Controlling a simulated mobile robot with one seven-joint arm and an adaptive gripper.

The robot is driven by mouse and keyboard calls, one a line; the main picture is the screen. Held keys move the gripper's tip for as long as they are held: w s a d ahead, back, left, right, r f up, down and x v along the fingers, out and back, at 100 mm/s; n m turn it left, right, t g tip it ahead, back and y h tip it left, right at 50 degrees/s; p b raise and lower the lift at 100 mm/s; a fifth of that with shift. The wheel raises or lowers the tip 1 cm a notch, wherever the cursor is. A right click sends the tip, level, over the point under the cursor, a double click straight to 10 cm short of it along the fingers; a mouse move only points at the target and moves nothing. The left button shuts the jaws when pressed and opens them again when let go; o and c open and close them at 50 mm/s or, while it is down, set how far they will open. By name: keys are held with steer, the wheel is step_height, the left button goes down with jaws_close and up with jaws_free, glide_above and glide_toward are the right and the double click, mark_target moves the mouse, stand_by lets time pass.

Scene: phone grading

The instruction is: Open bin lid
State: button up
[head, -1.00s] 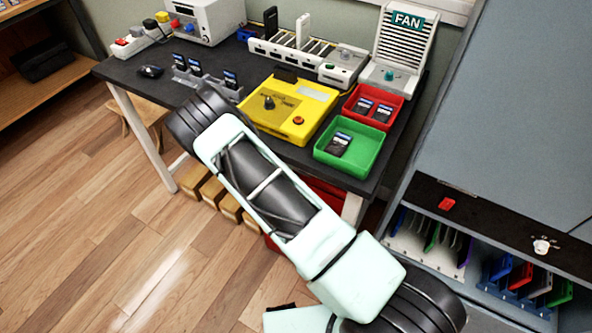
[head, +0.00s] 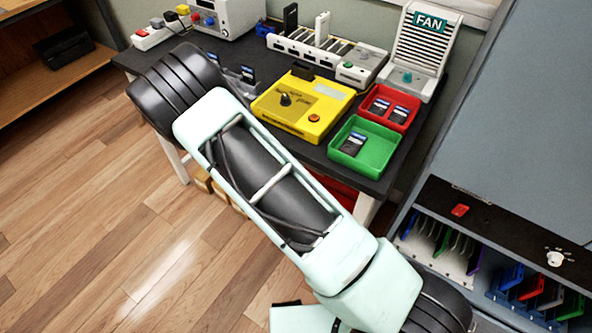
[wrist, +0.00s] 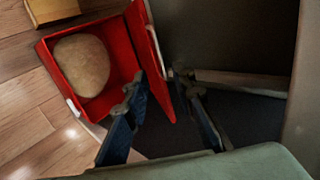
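The red bin (wrist: 62,48) stands on the floor in the wrist view, with its inside showing and a beige rounded object (wrist: 82,65) in it. A red panel (wrist: 150,55), which looks like its lid, stands swung up along the bin's right side. My gripper (wrist: 153,88) is open, its two dark fingers apart. The panel's lower end shows in the gap between them; I cannot tell whether either finger touches it. In the head view, a little red shows under the table behind my arm; my gripper is hidden there.
The black table (head: 308,152) bears a yellow device (head: 330,98), a green tray (head: 378,158) and a red tray (head: 402,125). A grey cabinet (head: 510,130) stands close on the right. Wooden floor (head: 90,210) is clear at left.

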steer(key=shift+f, duration=0.1)
steer(key=c, duration=0.4)
steer(key=shift+s+a+f+m, duration=0.1)
steer(key=shift+s+f+m, duration=0.1)
steer(key=shift+m, duration=0.3)
jaws_close()
steer(key=s+a+f+m+t+h+b, duration=0.3)
steer(key=s+m, duration=0.4)
steer(key=m, duration=1)
steer(key=w+d+f+y+b, duration=0.1)
steer(key=w+d+f+b, duration=0.1)
steer(key=w+d, duration=0.6)
steer(key=shift+w+d+f+g+b, duration=0.35)
steer(key=shift+w+f+g+b, duration=0.05)
steer(key=shift+w+f, duration=0.5)
